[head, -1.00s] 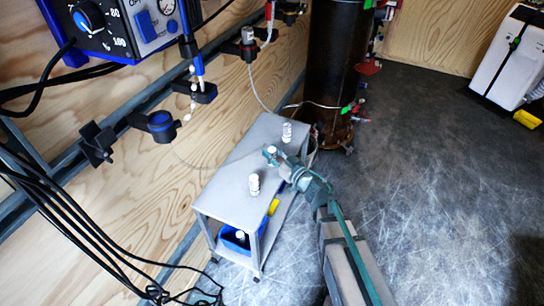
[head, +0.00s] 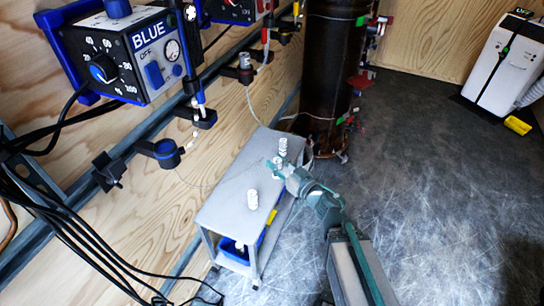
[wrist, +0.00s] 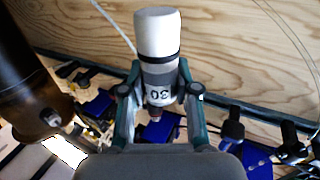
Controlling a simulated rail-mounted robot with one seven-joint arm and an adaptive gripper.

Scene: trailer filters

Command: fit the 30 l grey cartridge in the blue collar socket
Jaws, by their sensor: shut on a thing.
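My gripper (wrist: 160,88) is shut on a white-capped cartridge (wrist: 157,35). Its grey lower body carries the number 30, upside down in the wrist view, and a darker nozzle end points back toward my wrist. In the head view my gripper (head: 279,168) is over the far part of the grey bench, and the held cartridge is too small to make out well. A black wall-rail holder with a blue ring (head: 166,148) is left of the bench, apart from my gripper. I cannot tell whether it is the blue collar socket.
A blue bin (head: 236,250) sits below. A control box marked BLUE (head: 150,50) hangs at left above dark cables. A dark cylinder (head: 325,70) stands behind the bench.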

